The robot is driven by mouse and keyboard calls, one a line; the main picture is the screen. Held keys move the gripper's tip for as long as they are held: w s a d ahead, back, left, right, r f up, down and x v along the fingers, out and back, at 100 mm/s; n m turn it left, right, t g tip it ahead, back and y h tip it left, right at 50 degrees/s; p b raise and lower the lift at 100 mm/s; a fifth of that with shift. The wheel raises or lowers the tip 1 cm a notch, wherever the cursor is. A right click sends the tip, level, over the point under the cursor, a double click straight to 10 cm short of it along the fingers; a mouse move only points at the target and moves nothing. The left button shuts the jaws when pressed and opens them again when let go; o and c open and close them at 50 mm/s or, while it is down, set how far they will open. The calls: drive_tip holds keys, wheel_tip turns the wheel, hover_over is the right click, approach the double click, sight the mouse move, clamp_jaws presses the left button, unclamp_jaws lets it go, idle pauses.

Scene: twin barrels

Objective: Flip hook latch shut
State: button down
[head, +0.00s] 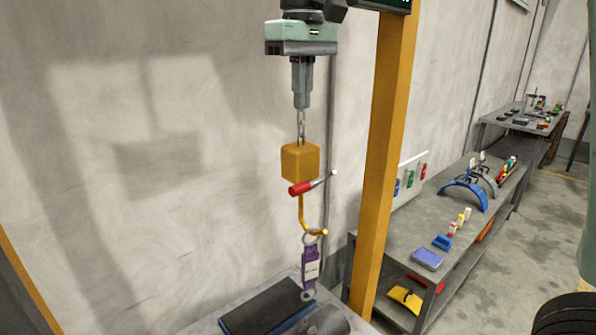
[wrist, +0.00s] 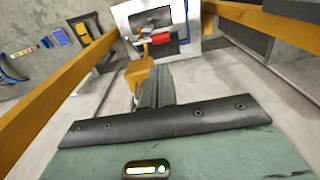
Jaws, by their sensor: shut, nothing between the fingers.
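An orange hook block (head: 300,162) hangs on a chain in the head view. A yellow hook (head: 303,212) curves below it, its tip on the right. The latch, with a red grip (head: 300,188) and a thin silver rod, slants up to the right, clear of the hook tip. A purple tag (head: 310,268) hangs by a ring at the hook's bottom. My gripper (head: 302,104) points down above the block, fingers together and empty, overlapping the chain in the picture. In the wrist view my gripper (wrist: 158,70) is beside the orange block (wrist: 139,73); red (wrist: 165,37) shows beyond.
A dark flat pad (head: 265,308) and a grey cylinder (head: 322,322) lie on the table below. A yellow post (head: 384,150) stands right of the hook. Beyond it is a grey bench (head: 405,222) with several small items. A bare wall (head: 150,150) is behind, with free room left of the hook.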

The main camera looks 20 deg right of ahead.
sight(300, 184)
wheel_tip(300, 184, down, 14)
drive_tip(key=shift+w+a+f+p, duration=0.1)
drive_tip(key=shift+p, duration=1.05)
